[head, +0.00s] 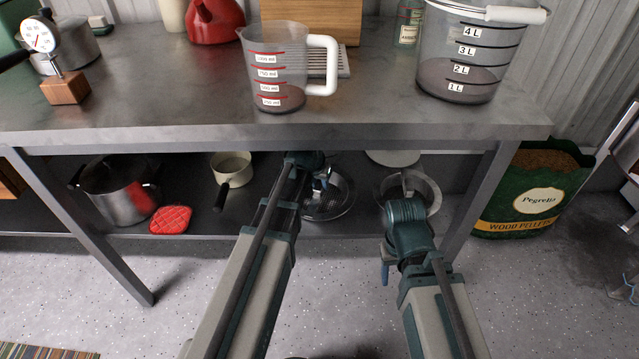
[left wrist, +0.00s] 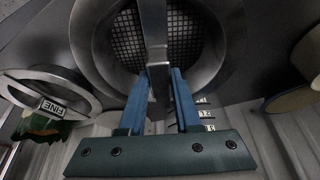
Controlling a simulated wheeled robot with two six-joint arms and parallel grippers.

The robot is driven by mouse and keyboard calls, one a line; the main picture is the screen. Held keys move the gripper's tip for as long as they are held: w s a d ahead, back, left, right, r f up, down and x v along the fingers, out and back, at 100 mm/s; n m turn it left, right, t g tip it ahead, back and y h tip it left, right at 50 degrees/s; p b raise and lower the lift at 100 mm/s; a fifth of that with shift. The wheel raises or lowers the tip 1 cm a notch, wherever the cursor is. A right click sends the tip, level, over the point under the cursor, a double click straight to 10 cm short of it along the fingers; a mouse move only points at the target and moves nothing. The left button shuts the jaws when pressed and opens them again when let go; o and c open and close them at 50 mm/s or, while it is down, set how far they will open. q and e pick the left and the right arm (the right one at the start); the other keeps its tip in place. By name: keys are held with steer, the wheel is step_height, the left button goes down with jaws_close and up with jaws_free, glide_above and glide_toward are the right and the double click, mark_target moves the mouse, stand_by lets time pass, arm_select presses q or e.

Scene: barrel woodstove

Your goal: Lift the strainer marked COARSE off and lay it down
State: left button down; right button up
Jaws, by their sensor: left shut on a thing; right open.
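A round metal strainer (head: 335,208) with a mesh bottom and a bar across its top is on the lower shelf under the table. My left gripper (head: 322,180) reaches in over it; in the left wrist view its blue fingers are shut on the bar of this mesh strainer (left wrist: 205,75). I cannot read a mark on it. A second strainer, marked FINE (left wrist: 52,106), shows at the left there; a ring-shaped strainer (head: 430,192) also sits to the right on the shelf. My right gripper (head: 386,270) is open and empty in front of the shelf, pointing down.
The tabletop (head: 180,90) overhangs the shelf and holds a measuring jug (head: 275,75) and a clear bucket (head: 465,60). A steel pot (head: 118,195), red pad (head: 170,219) and small pan (head: 232,168) are left on the shelf. A pellet bag (head: 535,185) stands right. The floor in front is clear.

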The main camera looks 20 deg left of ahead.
arm_select(q)
steer(key=shift+f+b, duration=0.75)
stand_by(0.5)
steer(key=c, duration=0.5)
jaws_free()
steer(key=shift+s+r, duration=0.1)
steer(key=shift+r, duration=0.05)
steer(key=p+v, duration=0.7)
steer(key=shift+r, duration=0.2)
